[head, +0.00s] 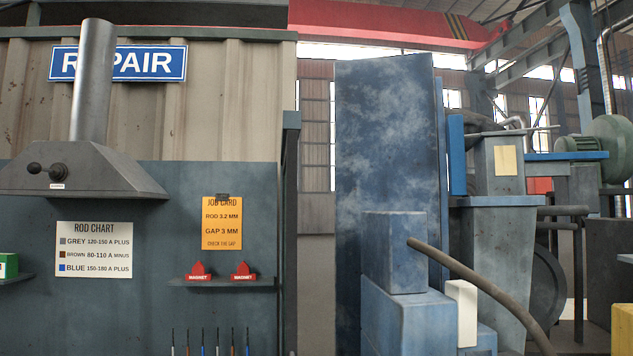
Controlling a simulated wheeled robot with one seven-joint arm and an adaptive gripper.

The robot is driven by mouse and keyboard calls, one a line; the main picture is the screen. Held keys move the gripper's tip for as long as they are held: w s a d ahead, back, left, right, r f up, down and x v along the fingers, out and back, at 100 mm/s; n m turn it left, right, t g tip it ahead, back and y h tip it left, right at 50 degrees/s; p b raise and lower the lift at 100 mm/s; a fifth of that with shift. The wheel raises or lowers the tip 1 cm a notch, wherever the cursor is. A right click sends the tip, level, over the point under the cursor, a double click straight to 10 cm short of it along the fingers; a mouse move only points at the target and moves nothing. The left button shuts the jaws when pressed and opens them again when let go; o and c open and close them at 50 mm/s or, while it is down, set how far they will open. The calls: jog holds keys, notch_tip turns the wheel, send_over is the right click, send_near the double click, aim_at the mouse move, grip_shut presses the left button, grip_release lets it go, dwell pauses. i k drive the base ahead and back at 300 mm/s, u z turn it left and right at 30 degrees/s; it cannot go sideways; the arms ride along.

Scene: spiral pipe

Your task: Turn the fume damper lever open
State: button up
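The fume damper lever (45,170) is on the front of a grey fume hood (110,178) at the left of the head view. It is a short dark bar with a round black knob at its left end and a round pivot at its right. It lies about horizontal, with the knob pointing left. A small white label (57,186) sits below the pivot, its print too small to read. A grey duct (93,80) rises from the hood. My gripper is not in view, and nothing touches the lever.
Below the hood are a rod chart (94,249), a shelf (222,283) with two red magnets, and several upright rods (202,348). A green box (8,265) is at the left edge. Blue blocks (394,252) and a thick hose (480,285) stand at the right.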

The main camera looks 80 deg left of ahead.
aim_at(34, 168)
jog(key=k, duration=0.25)
jog(key=z, duration=0.85)
jog(key=i, duration=0.9)
jog(key=u, duration=5.15)
jog(key=i, duration=0.55)
jog(key=z, duration=0.05)
